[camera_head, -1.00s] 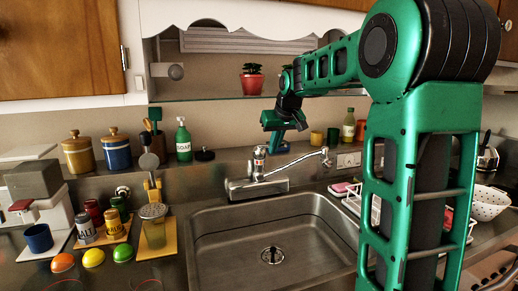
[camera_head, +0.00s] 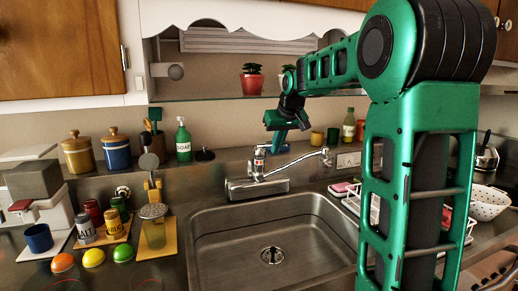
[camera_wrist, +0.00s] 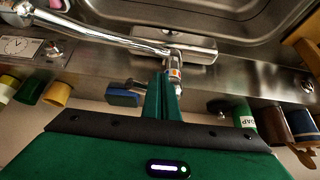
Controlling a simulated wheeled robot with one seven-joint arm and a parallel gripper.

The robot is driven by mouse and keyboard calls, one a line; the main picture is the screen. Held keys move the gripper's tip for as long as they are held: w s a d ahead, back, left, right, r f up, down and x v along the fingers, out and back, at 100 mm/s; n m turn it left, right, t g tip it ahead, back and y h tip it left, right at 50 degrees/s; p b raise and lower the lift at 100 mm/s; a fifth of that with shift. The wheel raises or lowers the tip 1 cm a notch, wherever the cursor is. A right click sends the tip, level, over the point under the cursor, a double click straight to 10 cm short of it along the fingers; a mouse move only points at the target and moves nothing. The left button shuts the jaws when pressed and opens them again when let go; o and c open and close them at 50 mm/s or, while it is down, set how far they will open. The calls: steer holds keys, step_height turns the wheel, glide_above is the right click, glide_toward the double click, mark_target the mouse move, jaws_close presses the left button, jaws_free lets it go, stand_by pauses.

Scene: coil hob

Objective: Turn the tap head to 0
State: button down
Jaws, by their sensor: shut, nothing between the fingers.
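The chrome tap stands on a base block (camera_head: 257,188) behind the sink, with its spout (camera_head: 300,160) reaching right. The upright tap head (camera_head: 258,158) is at the left end of the spout. In the wrist view the tap head (camera_wrist: 175,76) has a small red and blue marking and lies just beyond my fingertips. My gripper (camera_head: 276,147) is shut and empty, pointing down beside the tap head; its green fingers also show in the wrist view (camera_wrist: 170,84). I cannot tell whether the fingers touch the tap head.
The sink basin (camera_head: 205,250) lies in front of the tap. A green soap bottle (camera_head: 183,142) and a dark round thing (camera_head: 204,155) stand to the left. A glass shelf with a red plant pot (camera_head: 252,84) is above. A dish rack (camera_head: 352,203) is at the right.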

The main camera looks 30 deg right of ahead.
step_height(320, 180, up, 8)
steer(key=shift+s+a, duration=0.2)
steer(key=shift+a, duration=0.2)
stand_by(0.7)
stand_by(0.4)
steer(key=s+a+f+m+g, duration=0.1)
steer(key=s+a+f+g, duration=0.1)
steer(key=s+f, duration=0.6)
steer(key=s+a+f+m+g+y, duration=0.1)
steer(key=s+f, duration=0.7)
steer(key=s, duration=1.1)
steer(key=s+a+f+m+g, duration=0.2)
steer(key=s+a+f+g, duration=0.1)
steer(key=s+f, duration=0.6)
steer(key=shift+s+a+f, duration=0.1)
steer(key=shift+s+a, duration=0.15)
steer(key=shift+s, duration=0.45)
steer(key=shift+s+a+r, duration=0.1)
steer(key=shift+s+a, duration=0.15)
steer(key=shift+s, duration=0.5)
steer(key=shift+s+a+f, duration=0.1)
steer(key=shift+s+a, duration=0.15)
steer(key=shift+s, duration=0.45)
